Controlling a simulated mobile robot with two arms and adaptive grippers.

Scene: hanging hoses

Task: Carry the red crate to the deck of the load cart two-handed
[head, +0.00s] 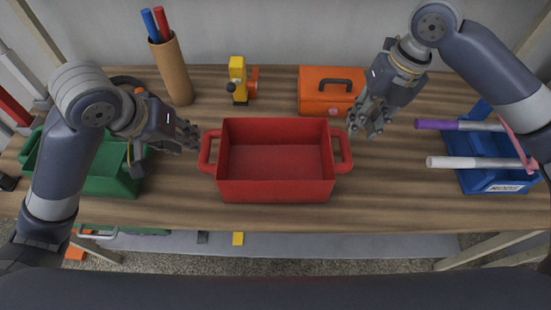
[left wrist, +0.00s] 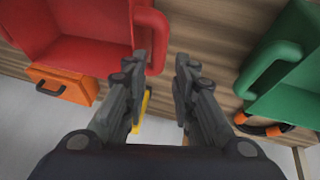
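The red crate (head: 275,190) sits upright and empty on the wooden workbench, with a loop handle at each side. My left gripper (head: 194,134) is just left of the crate's left handle (head: 208,151). In the left wrist view its two fingers (left wrist: 160,70) are apart with nothing between them, and the red crate (left wrist: 75,55) with its handle (left wrist: 150,40) lies beside the left finger. My right gripper (head: 366,122) is above and right of the crate's right handle (head: 342,150), with its fingers spread and empty. The load cart's deck cannot be made out.
A green crate (head: 112,180) stands at the left behind my left arm. An orange toolbox (head: 318,88), a yellow tool (head: 238,78) and a cardboard tube (head: 172,70) with markers stand at the back. A blue bin (head: 490,177) with rolls is at the right.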

